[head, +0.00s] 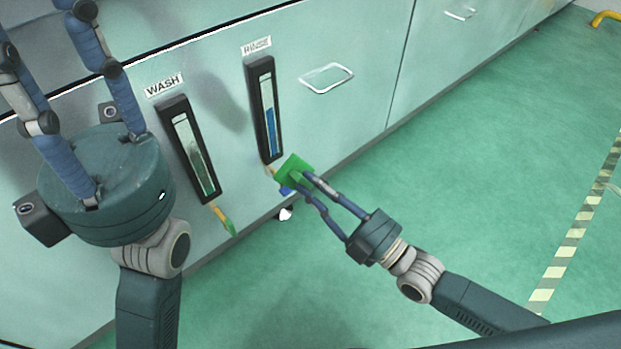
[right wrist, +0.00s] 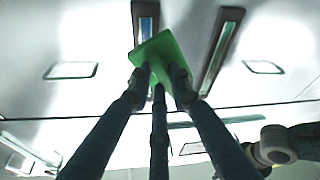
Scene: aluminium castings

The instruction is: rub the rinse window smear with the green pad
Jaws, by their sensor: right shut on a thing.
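The rinse window (head: 267,101) is a narrow upright glass in a black frame under the RINSE label (head: 256,46), with blue in its lower part. I cannot clearly make out a smear on it. My right gripper (head: 296,179) is shut on the green pad (head: 293,166), just below the window's lower end. In the right wrist view the pad (right wrist: 160,52) is held between the fingers and overlaps the lower end of the rinse window (right wrist: 146,14). I cannot tell whether the pad touches the panel. My left gripper (head: 45,45) has its fingers apart and empty, tips partly out of frame.
A recessed handle (head: 327,78) is on the panel to the right. The green floor (head: 480,170) is clear up to a striped line (head: 575,230).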

